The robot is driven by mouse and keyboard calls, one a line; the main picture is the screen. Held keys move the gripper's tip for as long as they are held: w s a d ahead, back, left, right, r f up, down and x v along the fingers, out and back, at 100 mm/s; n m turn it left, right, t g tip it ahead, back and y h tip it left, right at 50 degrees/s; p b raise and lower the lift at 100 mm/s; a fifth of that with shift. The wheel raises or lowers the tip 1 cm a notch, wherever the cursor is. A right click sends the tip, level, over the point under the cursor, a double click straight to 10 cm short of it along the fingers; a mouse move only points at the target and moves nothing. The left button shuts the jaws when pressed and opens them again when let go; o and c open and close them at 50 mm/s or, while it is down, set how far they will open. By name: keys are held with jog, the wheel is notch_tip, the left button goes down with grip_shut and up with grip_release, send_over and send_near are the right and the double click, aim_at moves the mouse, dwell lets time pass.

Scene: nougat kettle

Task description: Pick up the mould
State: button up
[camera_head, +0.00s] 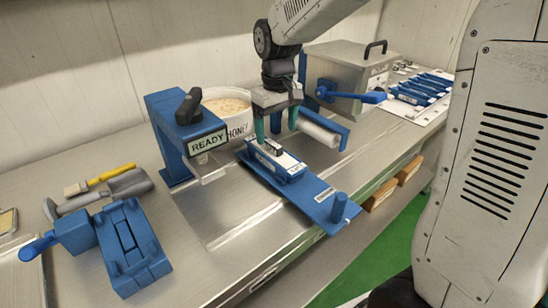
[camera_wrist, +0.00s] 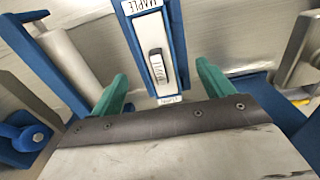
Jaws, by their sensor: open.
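The mould (camera_head: 289,167) is a blue block with a pale top, labels and a small raised grip (camera_head: 272,147). It sits on a long blue plate (camera_head: 318,198) at mid-bench. My gripper (camera_head: 276,136) is over the far end of the mould with its two green fingers apart and pointing down. Nothing is between the fingers. I cannot tell whether the fingertips touch the mould.
A blue stand with a READY sign (camera_head: 209,142) and a white honey pot (camera_head: 228,108) stand to the left. A white roll (camera_head: 320,131) and a steel box (camera_head: 345,72) stand to the right. A blue peg (camera_head: 338,207) rises from the plate's near end. Blue moulds (camera_head: 420,88) lie far right.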

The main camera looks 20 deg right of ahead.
aim_at(273, 143)
jog(key=shift+w+a+f, duration=0.15)
jog(key=shift+w+f, duration=0.7)
jog(key=shift+w, duration=0.15)
notch_tip(273, 143, down, 8)
jog(key=shift+w+r, duration=0.1)
jog(key=shift+r, duration=0.05)
jog(key=c, duration=1.3)
jog(key=shift+c, duration=0.4)
jog(key=shift+r, duration=0.15)
